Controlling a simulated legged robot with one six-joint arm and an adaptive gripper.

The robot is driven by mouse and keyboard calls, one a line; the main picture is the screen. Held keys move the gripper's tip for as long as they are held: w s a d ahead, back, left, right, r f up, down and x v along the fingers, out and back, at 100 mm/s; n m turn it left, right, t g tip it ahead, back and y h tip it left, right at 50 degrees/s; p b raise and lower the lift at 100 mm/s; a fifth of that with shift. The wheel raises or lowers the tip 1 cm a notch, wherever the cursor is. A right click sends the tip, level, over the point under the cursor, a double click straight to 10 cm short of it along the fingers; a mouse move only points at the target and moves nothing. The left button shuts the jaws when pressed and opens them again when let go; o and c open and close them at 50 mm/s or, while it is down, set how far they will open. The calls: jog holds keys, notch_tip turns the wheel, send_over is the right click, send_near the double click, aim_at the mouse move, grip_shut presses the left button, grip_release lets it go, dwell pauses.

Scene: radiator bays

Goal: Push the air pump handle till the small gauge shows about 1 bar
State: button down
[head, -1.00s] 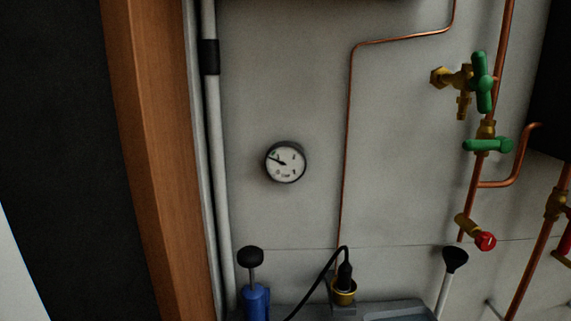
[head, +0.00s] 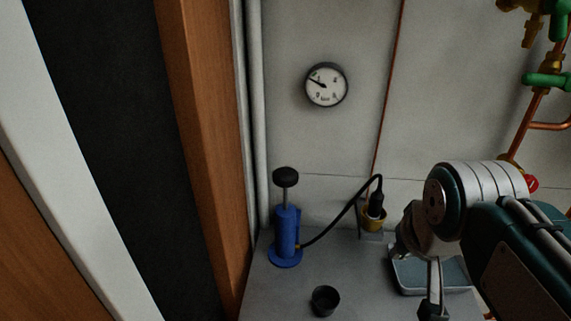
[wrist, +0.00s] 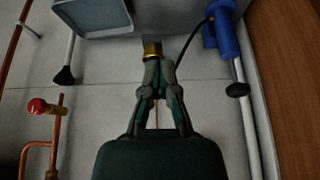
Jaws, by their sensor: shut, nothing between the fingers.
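The blue air pump (head: 286,235) stands upright on the grey surface. Its black handle knob (head: 286,177) is raised, with some pale rod showing below it. The round gauge (head: 326,84) is on the wall above; its needle points to the upper left, and the numerals are too small to read surely. In the wrist view, the pump (wrist: 226,38) is at the upper right and its knob (wrist: 237,90) hangs below. My gripper (wrist: 158,65) is shut and empty, to the left of the knob and apart from it, in front of the brass fitting (wrist: 152,48).
A black hose (head: 340,218) runs from the pump to the fitting. An orange-brown post (head: 207,150) rises to the pump's left. Valves (head: 548,80) are at upper right.

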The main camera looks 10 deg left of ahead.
jog(key=w+a+r+g, duration=0.1)
jog(key=w+a+r, duration=0.7)
jog(key=w+r, duration=0.3)
jog(key=r+g, duration=0.1)
jog(key=r, duration=0.1)
send_over(285, 171)
jog(key=s, duration=0.4)
jog(key=shift+w+f, duration=0.2)
jog(key=shift+f, duration=0.05)
jog(key=x, duration=1.3)
jog(key=shift+s+d+f, duration=0.15)
jog(key=shift+s, duration=0.25)
jog(key=shift+f, duration=0.4)
